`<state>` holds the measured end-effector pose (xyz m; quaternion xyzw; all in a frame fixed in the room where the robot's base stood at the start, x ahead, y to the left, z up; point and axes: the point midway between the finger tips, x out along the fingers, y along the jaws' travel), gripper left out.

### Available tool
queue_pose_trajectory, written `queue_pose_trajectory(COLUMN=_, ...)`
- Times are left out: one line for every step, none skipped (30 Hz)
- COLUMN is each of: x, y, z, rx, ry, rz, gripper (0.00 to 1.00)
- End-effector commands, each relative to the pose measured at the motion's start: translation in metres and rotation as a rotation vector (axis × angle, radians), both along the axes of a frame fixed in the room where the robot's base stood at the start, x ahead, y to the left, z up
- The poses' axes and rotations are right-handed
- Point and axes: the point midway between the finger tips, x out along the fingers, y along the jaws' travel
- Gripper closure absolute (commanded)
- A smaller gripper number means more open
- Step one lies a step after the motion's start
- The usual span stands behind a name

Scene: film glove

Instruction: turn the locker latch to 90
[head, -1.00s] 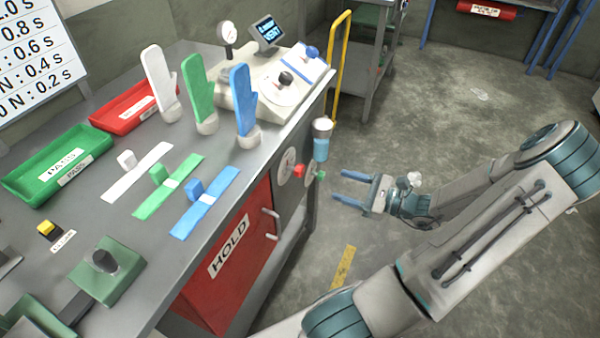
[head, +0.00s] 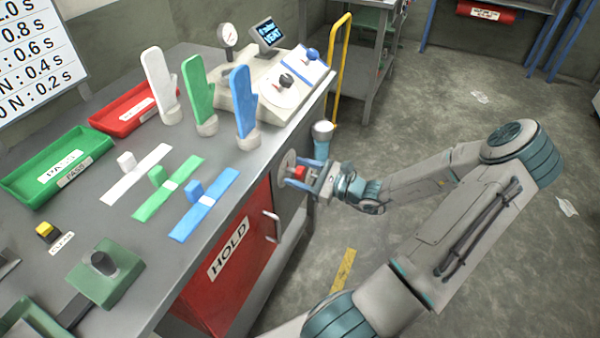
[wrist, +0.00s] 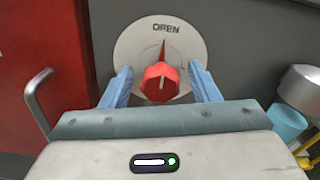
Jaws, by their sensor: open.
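The locker latch is a red knob (wrist: 160,83) on a round pale dial plate (wrist: 137,45) marked OPEN at its top. In the head view the red knob (head: 299,173) sits on the bench front beside the red HOLD locker door (head: 230,248). My gripper (head: 302,176) is open, with its blue fingers on either side of the knob. In the wrist view my gripper (wrist: 163,85) shows a gap between each finger and the knob.
A door handle (wrist: 38,100) stands left of the dial in the wrist view. A cup-like holder with a blue lower part (head: 322,140) is close by my gripper. The floor to the right is open.

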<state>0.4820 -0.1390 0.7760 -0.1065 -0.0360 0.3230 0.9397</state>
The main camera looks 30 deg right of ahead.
Motion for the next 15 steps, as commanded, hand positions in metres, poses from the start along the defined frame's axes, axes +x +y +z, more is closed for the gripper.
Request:
queue_pose_trajectory(x=0.0007, y=0.0006, z=0.0000, rx=0.000, ry=0.000, rz=0.000, gripper=0.45)
queue_pose_trajectory(x=0.0008, y=0.0006, z=0.0001, rx=0.000, ry=0.000, rz=0.000, gripper=0.45)
queue_pose_trajectory(x=0.0008, y=0.0006, z=0.0001, rx=0.000, ry=0.000, rz=0.000, gripper=0.45)
queue_pose_trajectory(x=0.0008, y=0.0006, z=0.0001, rx=0.000, ry=0.000, rz=0.000, gripper=0.45)
queue_pose_trajectory(x=0.0008, y=0.0006, z=0.0001, rx=0.000, ry=0.000, rz=0.000, gripper=0.45)
queue_pose_trajectory(x=0.0007, y=0.0006, z=0.0001, rx=0.000, ry=0.000, rz=0.000, gripper=0.45)
queue_pose_trajectory(x=0.0007, y=0.0006, z=0.0001, rx=0.000, ry=0.000, rz=0.000, gripper=0.45)
queue_pose_trajectory(x=0.0007, y=0.0006, z=0.0001, rx=0.000, ry=0.000, rz=0.000, gripper=0.53)
queue_pose_trajectory(x=0.0006, y=0.0006, z=0.0001, rx=0.000, ry=0.000, rz=0.000, gripper=0.64)
queue_pose_trajectory(x=0.0006, y=0.0006, z=0.0001, rx=0.000, ry=0.000, rz=0.000, gripper=0.72)
queue_pose_trajectory(x=0.0006, y=0.0006, z=0.0001, rx=0.000, ry=0.000, rz=0.001, gripper=0.81)
queue_pose_trajectory(x=0.0006, y=0.0007, z=0.0001, rx=0.000, ry=0.000, rz=0.001, gripper=0.89)
queue_pose_trajectory(x=0.0006, y=0.0007, z=0.0000, rx=0.000, ry=0.000, rz=0.001, gripper=0.89)
queue_pose_trajectory(x=0.0005, y=0.0006, z=0.0000, rx=0.000, ry=0.000, rz=0.001, gripper=0.89)
queue_pose_trajectory(x=0.0005, y=0.0007, z=0.0001, rx=0.001, ry=0.001, rz=0.001, gripper=0.89)
